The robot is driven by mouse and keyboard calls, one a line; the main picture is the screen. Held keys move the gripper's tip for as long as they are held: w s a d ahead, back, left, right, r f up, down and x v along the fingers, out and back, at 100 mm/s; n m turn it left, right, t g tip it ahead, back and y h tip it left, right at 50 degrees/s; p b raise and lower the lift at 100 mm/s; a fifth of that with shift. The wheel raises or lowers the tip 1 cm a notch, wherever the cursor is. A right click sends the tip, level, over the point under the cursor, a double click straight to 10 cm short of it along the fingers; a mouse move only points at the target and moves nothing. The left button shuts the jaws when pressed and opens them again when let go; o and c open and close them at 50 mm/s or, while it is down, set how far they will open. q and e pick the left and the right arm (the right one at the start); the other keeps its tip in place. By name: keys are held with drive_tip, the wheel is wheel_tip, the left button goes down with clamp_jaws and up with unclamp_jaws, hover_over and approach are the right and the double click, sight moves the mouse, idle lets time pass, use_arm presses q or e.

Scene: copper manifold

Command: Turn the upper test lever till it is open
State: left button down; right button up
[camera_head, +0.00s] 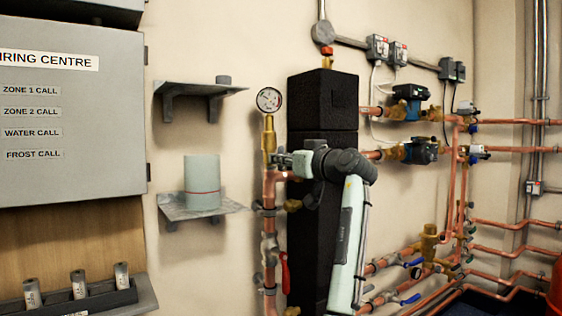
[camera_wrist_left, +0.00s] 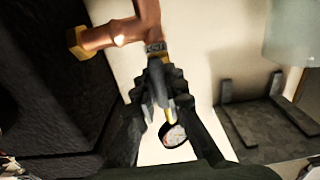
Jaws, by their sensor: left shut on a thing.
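My left gripper (camera_head: 282,162) is at the copper riser, just below the round pressure gauge (camera_head: 269,100) and its brass stem (camera_head: 269,135). In the left wrist view its two dark fingers (camera_wrist_left: 156,78) are closed around a narrow grey piece (camera_wrist_left: 157,88), which looks like the upper test lever. The fingers hide most of it, so its exact angle is hard to tell. The gauge also shows between the fingers in the wrist view (camera_wrist_left: 173,134). A red lever (camera_head: 285,272) hangs down lower on the same riser. My right gripper is out of view.
A black column (camera_head: 322,95) stands right behind my arm. Left of the riser are two wall shelves, the upper (camera_head: 200,88) and the lower (camera_head: 175,212), with a pale cylinder (camera_head: 202,180) on the lower one. Pumps (camera_head: 420,150) and copper pipes fill the right wall.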

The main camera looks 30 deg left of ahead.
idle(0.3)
use_arm(q)
drive_tip(key=c, duration=1.6)
unclamp_jaws()
drive_tip(key=shift+d, duration=0.1)
drive_tip(key=v, duration=1.2)
drive_tip(key=shift+s+f, duration=0.1)
